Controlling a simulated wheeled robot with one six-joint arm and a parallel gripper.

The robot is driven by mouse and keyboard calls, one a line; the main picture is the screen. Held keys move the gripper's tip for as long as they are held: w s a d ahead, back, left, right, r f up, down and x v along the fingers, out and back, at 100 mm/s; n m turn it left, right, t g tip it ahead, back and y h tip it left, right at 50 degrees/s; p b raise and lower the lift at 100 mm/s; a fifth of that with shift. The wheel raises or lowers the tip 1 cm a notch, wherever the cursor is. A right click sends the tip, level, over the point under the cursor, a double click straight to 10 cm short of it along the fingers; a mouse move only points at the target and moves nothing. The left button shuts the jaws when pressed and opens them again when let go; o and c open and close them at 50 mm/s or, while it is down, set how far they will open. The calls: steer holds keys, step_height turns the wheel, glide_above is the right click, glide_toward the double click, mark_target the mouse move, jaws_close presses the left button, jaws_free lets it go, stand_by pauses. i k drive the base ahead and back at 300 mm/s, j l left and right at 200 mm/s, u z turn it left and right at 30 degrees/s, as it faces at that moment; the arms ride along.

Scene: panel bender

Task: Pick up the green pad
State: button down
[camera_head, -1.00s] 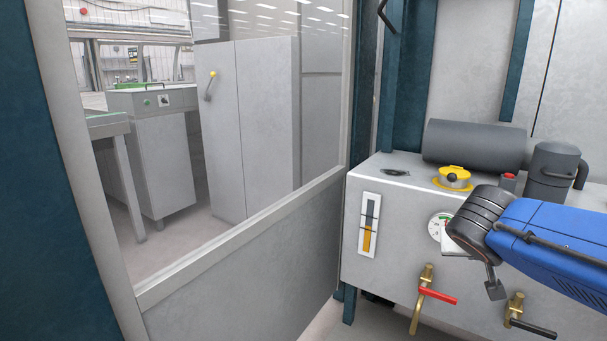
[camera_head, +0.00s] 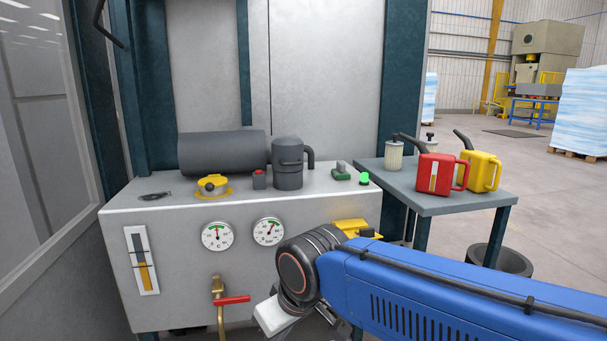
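A small green pad (camera_head: 342,177) with a grey raised part on it lies on top of the grey tank (camera_head: 165,199), toward its right end. It sits between the dark grey cylinder with a bent pipe and a round green lamp. My blue arm reaches in from the right, in front of the tank and lower than the pad. A white piece at the arm's end, seemingly part of my gripper (camera_head: 272,316), shows low in front of the tank, well apart from the pad. The fingers cannot be made out.
A yellow cap (camera_head: 213,186), a red button (camera_head: 259,179), the dark cylinder (camera_head: 288,163) and a green lamp (camera_head: 364,178) stand on the tank. A grey side table (camera_head: 425,204) holds a red can (camera_head: 440,173), a yellow can (camera_head: 482,171) and filters. Open floor lies right.

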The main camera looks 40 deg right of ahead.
mark_target(340, 173)
steer(key=z, duration=1.2)
